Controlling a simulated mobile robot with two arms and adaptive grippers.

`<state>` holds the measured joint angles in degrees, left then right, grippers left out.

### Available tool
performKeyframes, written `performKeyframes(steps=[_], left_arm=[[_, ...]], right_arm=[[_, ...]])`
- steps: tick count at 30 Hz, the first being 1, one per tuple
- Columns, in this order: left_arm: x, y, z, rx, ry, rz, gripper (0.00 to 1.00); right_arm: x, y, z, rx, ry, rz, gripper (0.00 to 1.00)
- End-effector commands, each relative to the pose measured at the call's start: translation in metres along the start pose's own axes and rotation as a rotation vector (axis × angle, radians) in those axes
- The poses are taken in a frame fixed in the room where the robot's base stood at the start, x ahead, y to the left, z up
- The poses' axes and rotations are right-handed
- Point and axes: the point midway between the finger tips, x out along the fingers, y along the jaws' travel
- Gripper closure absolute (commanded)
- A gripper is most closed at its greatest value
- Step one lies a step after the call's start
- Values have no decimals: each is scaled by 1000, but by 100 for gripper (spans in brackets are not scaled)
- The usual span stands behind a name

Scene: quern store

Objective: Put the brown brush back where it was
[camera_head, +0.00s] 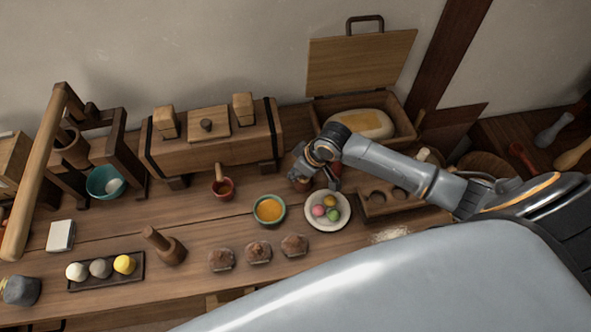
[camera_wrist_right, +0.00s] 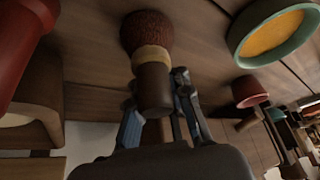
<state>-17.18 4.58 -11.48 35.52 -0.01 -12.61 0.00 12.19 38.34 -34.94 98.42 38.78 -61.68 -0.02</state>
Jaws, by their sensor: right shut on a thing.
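The brown brush shows in the right wrist view (camera_wrist_right: 147,35), with dark reddish-brown bristles, a pale gold band and a dark handle. My right gripper (camera_wrist_right: 158,112) is shut on the handle, and the bristles point away from it. In the head view the right gripper (camera_head: 312,170) is over the table behind the plate of coloured balls. A small part of the brush (camera_head: 299,184) shows under it; the rest is hidden by the gripper. I cannot tell whether the brush touches the table. My left gripper is not in view.
The plate (camera_head: 340,221) with coloured balls and the teal bowl of orange powder (camera_head: 270,209) are in front. A wooden block with round hollows (camera_head: 421,208) is to the right. An open wooden box (camera_head: 409,133) stands behind. A red cup (camera_head: 221,188) is left.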

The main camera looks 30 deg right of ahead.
Motion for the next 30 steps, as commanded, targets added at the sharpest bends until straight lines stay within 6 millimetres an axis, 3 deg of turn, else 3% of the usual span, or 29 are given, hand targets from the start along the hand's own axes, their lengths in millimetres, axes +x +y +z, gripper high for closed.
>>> performKeyframes(steps=[1,2,6,17,20,30], left_arm=[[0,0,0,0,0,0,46],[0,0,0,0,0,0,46],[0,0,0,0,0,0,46],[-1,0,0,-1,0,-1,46],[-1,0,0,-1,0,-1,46],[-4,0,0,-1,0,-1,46]], right_arm=[[2,0,1,0,-1,0,100],[2,0,1,0,-1,0,82],[2,0,1,0,-1,0,57],[-3,0,-1,0,1,0,57],[-15,1,-1,-1,1,2,57],[-86,1,0,-2,0,2,57]])
